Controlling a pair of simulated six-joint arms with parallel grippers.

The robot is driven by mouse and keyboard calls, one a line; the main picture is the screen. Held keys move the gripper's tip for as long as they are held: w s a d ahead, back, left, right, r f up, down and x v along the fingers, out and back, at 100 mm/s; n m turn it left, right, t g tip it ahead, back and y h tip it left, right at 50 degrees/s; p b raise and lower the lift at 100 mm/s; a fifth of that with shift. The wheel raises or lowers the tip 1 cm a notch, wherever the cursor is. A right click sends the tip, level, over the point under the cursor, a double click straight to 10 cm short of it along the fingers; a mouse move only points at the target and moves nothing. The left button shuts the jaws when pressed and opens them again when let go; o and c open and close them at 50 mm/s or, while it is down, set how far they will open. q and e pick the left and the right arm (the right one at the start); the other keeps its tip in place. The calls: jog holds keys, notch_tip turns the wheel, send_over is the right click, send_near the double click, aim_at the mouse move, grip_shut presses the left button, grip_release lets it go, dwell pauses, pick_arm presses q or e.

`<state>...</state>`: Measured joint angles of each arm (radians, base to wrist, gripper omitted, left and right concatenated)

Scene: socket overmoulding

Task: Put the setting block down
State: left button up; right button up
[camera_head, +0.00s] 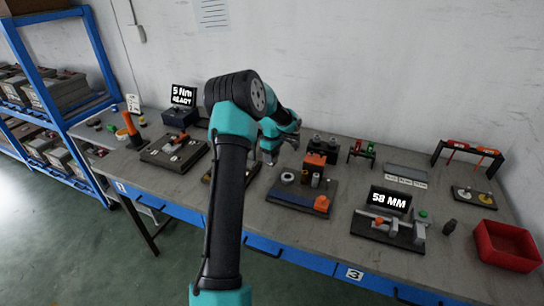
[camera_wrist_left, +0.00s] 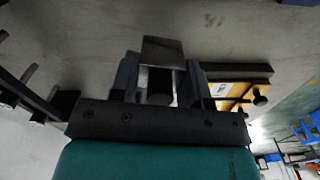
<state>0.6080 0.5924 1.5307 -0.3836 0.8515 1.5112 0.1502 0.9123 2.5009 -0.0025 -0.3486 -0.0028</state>
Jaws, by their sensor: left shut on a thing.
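My left gripper (camera_head: 270,153) is over the middle of the bench, behind my raised forearm and left of the black tray with the orange block. In the left wrist view my left gripper (camera_wrist_left: 161,75) is shut on the setting block (camera_wrist_left: 162,50), a grey metal block with a flat, squared end standing out past the fingers. The block cannot be made out in the head view. Whether it touches the bench top (camera_wrist_left: 100,25) is not clear. My right gripper is not in view.
A dark fixture plate (camera_head: 209,178) is partly hidden by my arm. The "58 MM" gauge (camera_head: 390,200) and a red bin (camera_head: 506,246) are on the right. Bare bench shows around the tray.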

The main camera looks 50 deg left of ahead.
pick_arm(q)
jog(key=s+d, duration=0.2)
jog(key=d, duration=0.1)
jog(key=s+d+r, duration=0.1)
jog(key=s+d, duration=0.2)
jog(key=d, duration=0.1)
jog(key=s+d, duration=0.3)
jog(key=d, duration=0.1)
jog(key=shift+s+d+r, duration=0.2)
jog(key=shift+s, duration=0.05)
dwell(0.3)
